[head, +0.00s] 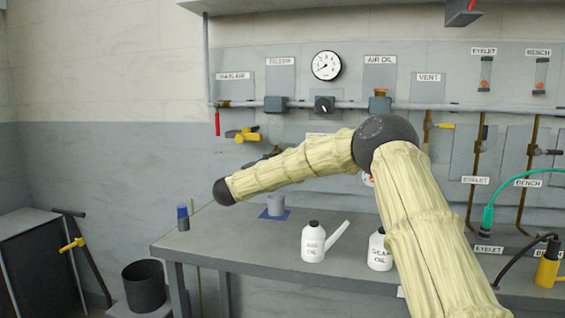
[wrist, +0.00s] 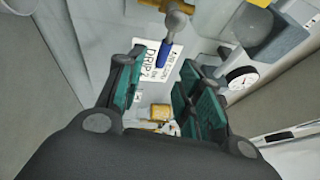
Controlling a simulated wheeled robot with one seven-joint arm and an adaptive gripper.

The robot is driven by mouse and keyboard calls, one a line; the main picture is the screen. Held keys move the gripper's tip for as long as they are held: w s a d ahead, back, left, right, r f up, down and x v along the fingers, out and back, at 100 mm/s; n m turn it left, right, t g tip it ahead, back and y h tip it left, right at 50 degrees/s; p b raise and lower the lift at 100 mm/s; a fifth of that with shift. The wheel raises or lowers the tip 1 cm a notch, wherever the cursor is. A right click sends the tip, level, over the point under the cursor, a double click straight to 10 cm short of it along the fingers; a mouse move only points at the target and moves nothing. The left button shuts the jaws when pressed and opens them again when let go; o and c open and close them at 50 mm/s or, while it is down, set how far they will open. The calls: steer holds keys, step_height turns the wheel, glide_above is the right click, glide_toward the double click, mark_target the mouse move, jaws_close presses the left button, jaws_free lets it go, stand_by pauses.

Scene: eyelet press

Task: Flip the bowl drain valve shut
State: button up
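My gripper (wrist: 163,78) is open, with one teal-padded finger on the left and the other on the right. The lever is beyond the fingertips, in line with the gap, and appears untouched. Nothing is held. In the head view my arm covers part of the panel, and the gripper is not clearly visible.
In the head view a pipe (head: 350,105) runs along the panel with a yellow valve (head: 245,135) below. Oil cans (head: 313,243) stand on the bench (head: 230,250).

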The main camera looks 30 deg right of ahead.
steer(key=v, duration=0.6)
steer(key=shift+f, duration=0.1)
stand_by(0.3)
